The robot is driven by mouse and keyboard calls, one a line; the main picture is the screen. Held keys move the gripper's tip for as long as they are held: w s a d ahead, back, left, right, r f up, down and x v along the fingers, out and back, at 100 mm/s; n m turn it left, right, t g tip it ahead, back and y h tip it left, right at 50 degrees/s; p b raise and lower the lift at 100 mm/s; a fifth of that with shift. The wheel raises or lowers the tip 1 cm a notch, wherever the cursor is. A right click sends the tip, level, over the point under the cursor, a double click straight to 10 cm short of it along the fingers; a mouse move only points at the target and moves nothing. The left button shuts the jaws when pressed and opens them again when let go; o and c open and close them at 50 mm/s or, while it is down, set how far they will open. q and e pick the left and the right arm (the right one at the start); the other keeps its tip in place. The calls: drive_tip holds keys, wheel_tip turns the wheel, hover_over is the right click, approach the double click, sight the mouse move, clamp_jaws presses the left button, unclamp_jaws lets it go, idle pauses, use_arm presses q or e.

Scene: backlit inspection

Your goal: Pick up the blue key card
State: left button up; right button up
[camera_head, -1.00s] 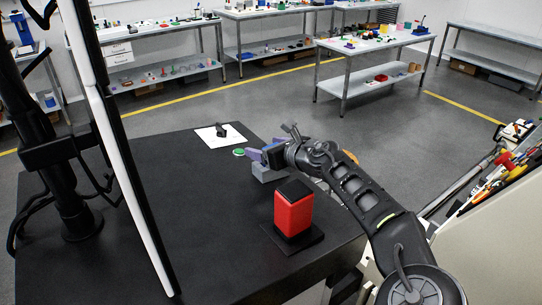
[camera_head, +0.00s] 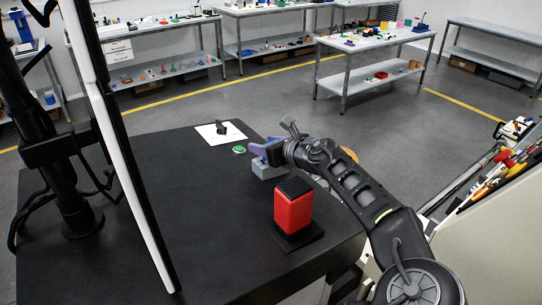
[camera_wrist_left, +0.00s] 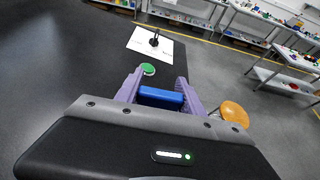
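The blue key card (camera_wrist_left: 160,97) sits between the two purple fingers of my left gripper (camera_wrist_left: 157,84) in the left wrist view, spanning the gap and seeming to touch both. In the head view the left gripper (camera_head: 262,148) is just above a grey block (camera_head: 268,170) near the far right edge of the black table (camera_head: 150,210). The card itself cannot be made out clearly there, as the fingers and wrist cover it. My right gripper is not in view.
A red box with a black top (camera_head: 293,210) stands on a dark base near the gripper. A green disc (camera_head: 239,149) and a white sheet with a black object (camera_head: 208,135) lie beyond. An orange round thing (camera_wrist_left: 235,113) is right of the fingers.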

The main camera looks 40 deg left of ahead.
use_arm(q)
drive_tip(key=c, duration=0.8)
wheel_tip(320, 180, up, 10)
drive_tip(key=b, duration=0.1)
idle(0.7)
